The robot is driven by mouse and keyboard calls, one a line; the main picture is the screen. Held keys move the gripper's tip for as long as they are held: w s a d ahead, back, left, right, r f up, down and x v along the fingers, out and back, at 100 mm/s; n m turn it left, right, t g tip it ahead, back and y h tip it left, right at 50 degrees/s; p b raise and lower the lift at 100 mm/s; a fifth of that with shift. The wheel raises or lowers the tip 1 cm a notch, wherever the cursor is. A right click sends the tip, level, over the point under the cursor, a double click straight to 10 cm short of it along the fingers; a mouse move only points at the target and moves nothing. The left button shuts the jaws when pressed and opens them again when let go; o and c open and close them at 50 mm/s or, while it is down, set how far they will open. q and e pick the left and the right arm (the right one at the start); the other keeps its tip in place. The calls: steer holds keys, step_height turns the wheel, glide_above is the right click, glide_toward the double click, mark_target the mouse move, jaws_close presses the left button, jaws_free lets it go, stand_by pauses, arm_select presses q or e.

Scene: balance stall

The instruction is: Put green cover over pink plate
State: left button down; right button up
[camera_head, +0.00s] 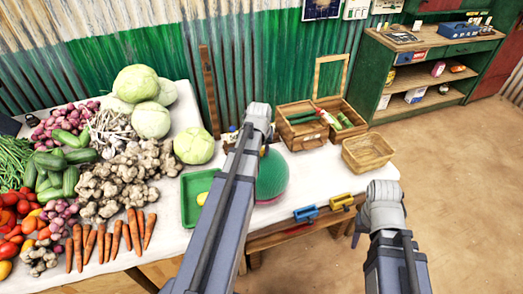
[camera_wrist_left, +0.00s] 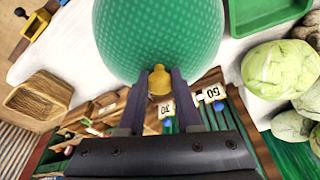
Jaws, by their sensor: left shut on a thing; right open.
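The green cover (camera_head: 272,176) is a dotted dome at the front of the white-covered table in the head view, partly hidden by my left arm. In the left wrist view the cover (camera_wrist_left: 160,35) fills the top middle. My left gripper (camera_wrist_left: 159,84) is shut on its yellow knob (camera_wrist_left: 160,80). A small pinkish edge, seemingly the pink plate (camera_head: 268,201), shows just under the cover's lower side; the rest is hidden. I cannot tell whether the cover touches it. My right gripper (camera_head: 357,230) is open and empty, right of the table's front edge.
A green tray (camera_head: 190,215) with yellow items stands left of the cover. Vegetables fill the table's left side. Wooden boxes (camera_head: 305,135) and a wicker basket (camera_head: 368,153) stand to the right. Blue (camera_head: 305,213) and yellow (camera_head: 341,201) items sit at the front edge.

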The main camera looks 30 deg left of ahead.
arm_select(q)
steer(key=shift+f+b, duration=4.15)
steer(key=shift+f, duration=0.25)
jaws_free()
steer(key=shift+r, duration=0.15)
steer(key=shift+r+p, duration=3.45)
steer(key=shift+p, duration=0.1)
